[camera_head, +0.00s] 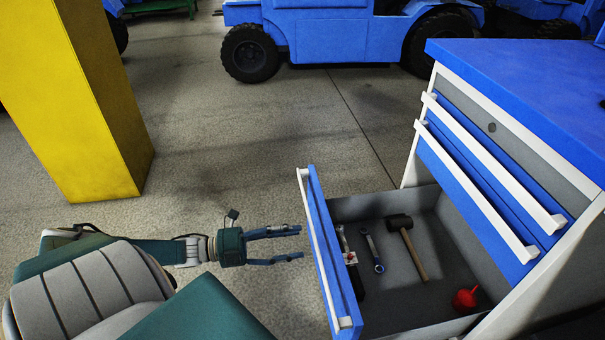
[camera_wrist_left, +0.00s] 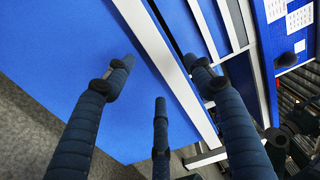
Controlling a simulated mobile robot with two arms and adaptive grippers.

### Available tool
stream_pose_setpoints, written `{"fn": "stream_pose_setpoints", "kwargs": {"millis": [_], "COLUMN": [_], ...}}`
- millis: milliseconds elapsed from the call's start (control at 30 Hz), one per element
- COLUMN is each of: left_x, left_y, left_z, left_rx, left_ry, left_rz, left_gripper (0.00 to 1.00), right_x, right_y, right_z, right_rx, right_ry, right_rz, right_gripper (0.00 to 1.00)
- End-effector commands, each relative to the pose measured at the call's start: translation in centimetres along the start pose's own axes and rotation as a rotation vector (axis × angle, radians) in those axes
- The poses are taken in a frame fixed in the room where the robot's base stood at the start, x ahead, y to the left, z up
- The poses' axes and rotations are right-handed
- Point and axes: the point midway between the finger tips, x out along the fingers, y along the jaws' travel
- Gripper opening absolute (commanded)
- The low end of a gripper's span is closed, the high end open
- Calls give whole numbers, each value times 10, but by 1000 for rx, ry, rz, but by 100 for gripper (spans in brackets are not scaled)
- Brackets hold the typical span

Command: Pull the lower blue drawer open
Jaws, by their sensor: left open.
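The lower blue drawer (camera_head: 332,255) stands pulled well out of the cabinet, with its grey inside showing. Its long white handle (camera_head: 315,240) runs along the front face. My left gripper (camera_head: 300,243) is open and empty just left of this handle, fingers pointing at it, with a small gap visible. In the left wrist view, the spread fingers (camera_wrist_left: 158,78) are in front of a blue face and a white bar (camera_wrist_left: 160,50) that runs diagonally between them. Contact cannot be told there. My right gripper is not in view.
The drawer holds a mallet (camera_head: 408,245), a wrench (camera_head: 372,252), a red funnel (camera_head: 465,299) and other tools. Upper drawers with white handles (camera_head: 480,195) are shut under the blue cabinet top (camera_head: 530,80). A yellow pillar (camera_head: 85,110) stands left; blue vehicles (camera_head: 335,35) stand behind. Floor between is clear.

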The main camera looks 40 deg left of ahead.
Motion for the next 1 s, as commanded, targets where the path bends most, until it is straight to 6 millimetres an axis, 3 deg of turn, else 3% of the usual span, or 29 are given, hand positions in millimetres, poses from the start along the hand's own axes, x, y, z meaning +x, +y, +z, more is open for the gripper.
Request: {"fn": "stream_pose_setpoints", "kwargs": {"millis": [200, 400, 1000], "left_x": [-49, -76, -83], "left_y": [1, 1, 0], "left_z": [0, 0, 0], "left_rx": [-1, 0, 0], "left_ry": [-1, -1, 0], "left_rz": [4, 3, 0], "left_gripper": [54, 54, 54], "right_x": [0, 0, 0], "right_y": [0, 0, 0], "right_z": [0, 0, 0], "right_rx": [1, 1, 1], "right_ry": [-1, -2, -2], "right_rz": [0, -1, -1], "right_gripper": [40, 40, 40]}}
